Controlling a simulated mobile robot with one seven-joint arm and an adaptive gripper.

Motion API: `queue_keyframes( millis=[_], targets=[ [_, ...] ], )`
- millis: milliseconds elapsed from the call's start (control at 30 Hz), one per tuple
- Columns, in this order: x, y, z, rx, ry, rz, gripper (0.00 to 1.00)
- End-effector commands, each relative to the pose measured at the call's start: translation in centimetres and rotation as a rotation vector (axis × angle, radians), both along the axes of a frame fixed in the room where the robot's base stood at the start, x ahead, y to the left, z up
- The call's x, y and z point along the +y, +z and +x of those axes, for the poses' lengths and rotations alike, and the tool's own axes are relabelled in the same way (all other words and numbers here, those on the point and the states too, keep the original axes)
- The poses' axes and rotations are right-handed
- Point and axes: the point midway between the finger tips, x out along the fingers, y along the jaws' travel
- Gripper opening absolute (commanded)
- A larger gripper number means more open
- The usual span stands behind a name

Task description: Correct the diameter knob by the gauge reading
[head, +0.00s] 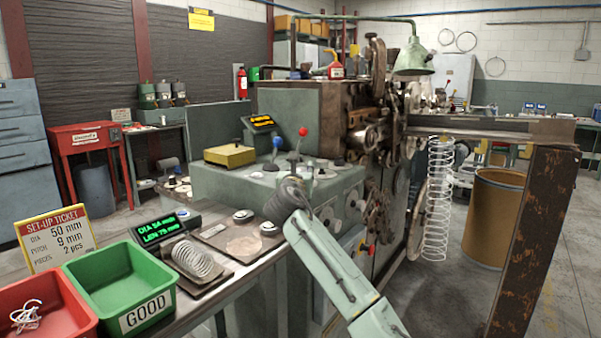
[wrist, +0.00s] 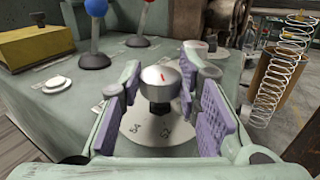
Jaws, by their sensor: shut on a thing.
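My gripper (wrist: 168,105) is shut on the diameter knob (wrist: 161,80), a grey metal knob with a red mark on top. Its purple pads stand on either side of the knob. Below is a pale dial plate (wrist: 145,133) with the numbers 54 and 52 readable. In the head view my gripper (head: 290,185) is at the green machine bench and the held knob cannot be made out. The gauge display (head: 158,229) shows green text, DIA about 54 mm and LEN in the seventies. A coil spring (head: 192,258) lies beside it. The set-up ticket (head: 56,236) reads DIA 50 mm, pitch 9 mm, 2 pcs.
A green GOOD bin (head: 118,272) and a red bin (head: 40,295) holding a tangled piece stand at front left. Blue (wrist: 95,8) and red-topped levers (head: 302,132) rise behind the knob. A yellow box (wrist: 35,45) is at left. A long spring (head: 438,200) hangs at right.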

Motion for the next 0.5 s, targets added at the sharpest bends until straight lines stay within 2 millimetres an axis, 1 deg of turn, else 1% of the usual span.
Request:
queue_keyframes(
  millis=[267,500],
  targets=[
    [-0.20,0.34,-0.04,0.001,0.042,0.001,0.03],
    [-0.64,0.89,-0.04,0.002,0.184,0.002,0.03]
  ],
)
